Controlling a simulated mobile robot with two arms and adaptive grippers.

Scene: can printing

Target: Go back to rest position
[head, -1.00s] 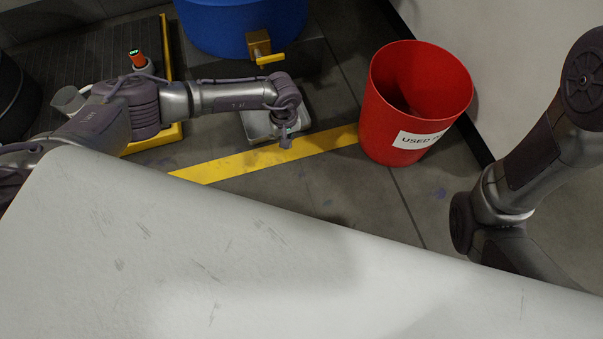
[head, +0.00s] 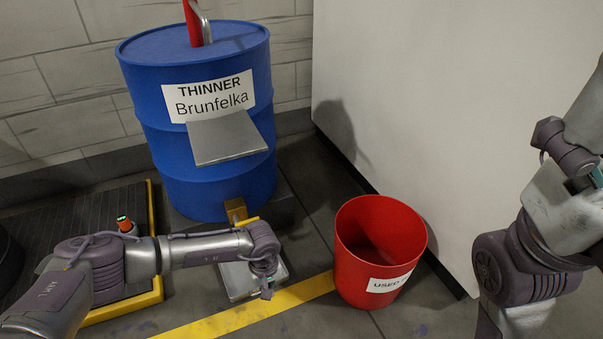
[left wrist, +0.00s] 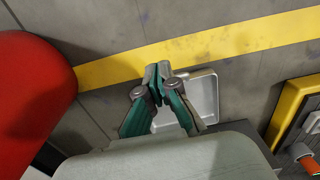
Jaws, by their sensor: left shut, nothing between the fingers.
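My left gripper (head: 267,291) hangs at the end of my left arm, pointing down above a shallow metal tray on the floor. In the left wrist view its teal fingers (left wrist: 157,76) are shut with nothing between them, over the metal tray (left wrist: 203,97). In the head view the tray (head: 236,282) lies partly hidden under my gripper and wrist. My right arm is raised at the right edge of the head view. Only a small teal part of what looks like my right gripper (head: 596,177) shows there, so its fingers cannot be made out.
A blue thinner drum (head: 210,185) with a grey plate and a yellow-handled tap stands behind my left arm. A red bin (head: 362,275) stands right of my left gripper. A yellow floor line (head: 245,312) runs past. A white wall (head: 420,120) is behind the bin.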

